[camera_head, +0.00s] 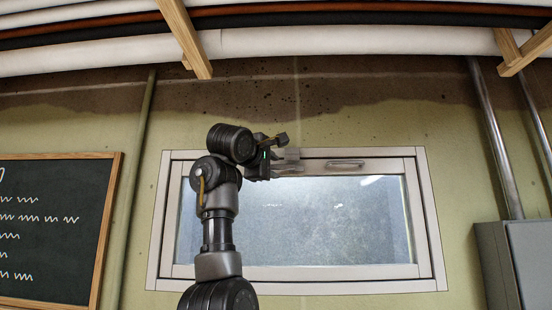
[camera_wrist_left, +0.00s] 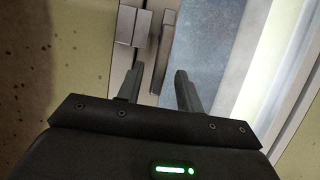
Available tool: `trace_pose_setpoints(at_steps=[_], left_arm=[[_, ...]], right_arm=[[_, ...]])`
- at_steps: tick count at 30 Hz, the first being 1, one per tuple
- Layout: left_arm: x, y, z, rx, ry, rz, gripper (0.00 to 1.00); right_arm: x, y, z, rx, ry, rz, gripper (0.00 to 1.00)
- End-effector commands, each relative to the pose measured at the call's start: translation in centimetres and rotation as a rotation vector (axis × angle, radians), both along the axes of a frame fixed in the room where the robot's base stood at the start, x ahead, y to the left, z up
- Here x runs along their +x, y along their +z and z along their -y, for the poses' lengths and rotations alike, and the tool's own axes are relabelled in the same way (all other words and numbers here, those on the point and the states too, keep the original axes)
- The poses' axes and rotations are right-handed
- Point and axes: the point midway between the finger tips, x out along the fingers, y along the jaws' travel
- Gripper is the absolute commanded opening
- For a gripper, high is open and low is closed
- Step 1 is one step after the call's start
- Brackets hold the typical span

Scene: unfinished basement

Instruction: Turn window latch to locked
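A grey metal latch (camera_head: 292,154) sits at the top rail of the window (camera_head: 310,225), partly hidden by my left gripper. In the left wrist view its square blocks (camera_wrist_left: 125,25) show beside a long narrow lever (camera_wrist_left: 161,60). The lever lies along the rail. My left gripper (camera_head: 275,152) is at the latch's left side. In the wrist view its two dark fingers (camera_wrist_left: 158,86) are apart, and the lever's near end appears between them. I cannot tell whether either finger touches it. My right gripper is not in view.
A pull handle (camera_head: 346,164) is on the top rail, right of the latch. Pipes (camera_head: 360,41) and wooden braces (camera_head: 187,38) run overhead. A chalkboard (camera_head: 55,230) hangs at left. A grey box (camera_head: 520,262) and metal conduit (camera_head: 492,135) stand at right.

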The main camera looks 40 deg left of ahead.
Motion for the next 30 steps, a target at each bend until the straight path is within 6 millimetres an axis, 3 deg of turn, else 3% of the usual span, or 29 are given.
trace_pose_setpoints(at_steps=[1, 6, 16, 24, 30], left_arm=[[0.7, 0.4, -0.3, 0.000, 0.002, -0.003, 0.36], [2.1, 0.2, -0.6, 0.001, 0.001, -0.001, 0.36], [2.4, -0.1, -0.7, 0.000, 0.001, 0.000, 0.36], [2.4, -0.1, -0.7, 0.001, 0.001, 0.000, 0.02], [2.4, -0.1, -0.7, 0.001, 0.001, -0.001, 0.00]], right_arm=[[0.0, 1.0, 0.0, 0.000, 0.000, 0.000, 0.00], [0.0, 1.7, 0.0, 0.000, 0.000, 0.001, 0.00], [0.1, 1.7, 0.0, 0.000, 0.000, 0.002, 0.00], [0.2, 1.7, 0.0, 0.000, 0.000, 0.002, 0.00], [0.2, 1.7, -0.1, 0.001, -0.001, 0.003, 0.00]])
